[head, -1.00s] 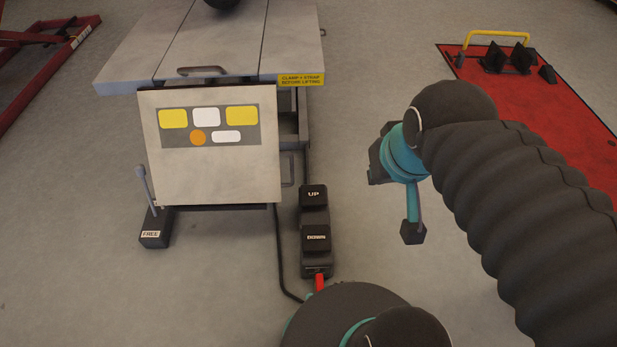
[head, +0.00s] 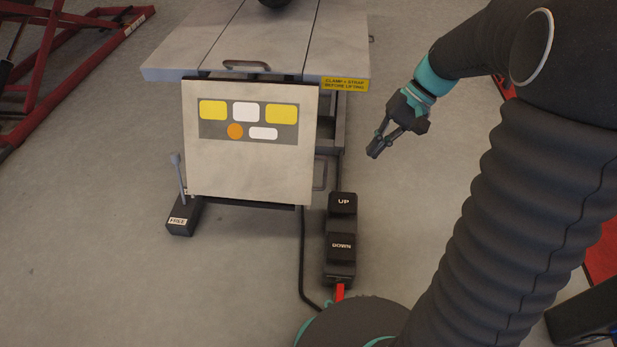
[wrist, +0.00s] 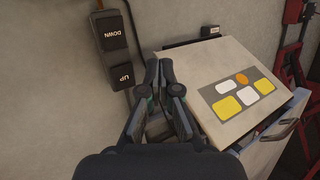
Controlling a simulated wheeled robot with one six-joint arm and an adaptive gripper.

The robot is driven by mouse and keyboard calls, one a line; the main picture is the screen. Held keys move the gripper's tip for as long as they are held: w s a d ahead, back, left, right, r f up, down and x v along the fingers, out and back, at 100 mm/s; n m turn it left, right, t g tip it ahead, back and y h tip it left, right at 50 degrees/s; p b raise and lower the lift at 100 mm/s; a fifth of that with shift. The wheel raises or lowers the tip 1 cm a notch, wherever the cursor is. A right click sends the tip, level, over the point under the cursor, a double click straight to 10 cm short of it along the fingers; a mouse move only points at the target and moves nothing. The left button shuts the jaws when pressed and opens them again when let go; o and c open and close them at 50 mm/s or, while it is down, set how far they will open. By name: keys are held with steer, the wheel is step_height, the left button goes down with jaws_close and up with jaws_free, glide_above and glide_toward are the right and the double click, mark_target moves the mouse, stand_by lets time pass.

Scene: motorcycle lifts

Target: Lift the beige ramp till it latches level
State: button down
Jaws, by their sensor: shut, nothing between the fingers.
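The beige ramp (head: 250,168) hangs steeply down from the near end of a grey lift table (head: 280,45). It carries yellow, white and orange patches. It also shows in the wrist view (wrist: 205,72), to the right of the fingers. My gripper (head: 374,151) is shut and empty, to the right of the ramp in the head view and apart from it. In the wrist view my gripper (wrist: 159,66) points past the ramp's side edge. I cannot tell its exact height against the ramp's lower edge.
A pedal box (head: 341,240) marked UP and DOWN stands on the floor right of the ramp, with a cable. A lever on a block marked FREE (head: 181,218) is at the ramp's lower left. Red lift frames (head: 75,65) stand at left.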

steer(key=w+d+f+m+g+y+b, duration=0.1)
steer(key=w+f+y, duration=0.2)
steer(key=w+f, duration=0.35)
steer(key=w+f+g+y, duration=0.1)
steer(key=w+f+y, duration=0.25)
steer(key=f, duration=0.55)
steer(key=w+d+f+m+t+y, duration=0.1)
steer(key=f+y, duration=0.1)
steer(key=f, duration=0.5)
steer(key=d+f+m+y+b, duration=0.1)
steer(key=f+y, duration=0.1)
steer(key=f, duration=0.5)
steer(key=w+d+f+m+t+y, duration=0.1)
steer(key=d+f+y, duration=0.15)
steer(key=f, duration=0.45)
steer(key=s+a+r+p, duration=0.1)
steer(key=a, duration=0.9)
steer(key=s+a+r+p, duration=0.1)
steer(key=a, duration=0.9)
steer(key=shift+s+a+r, duration=0.25)
steer(key=shift+s+r, duration=0.05)
steer(key=shift+s, duration=0.05)
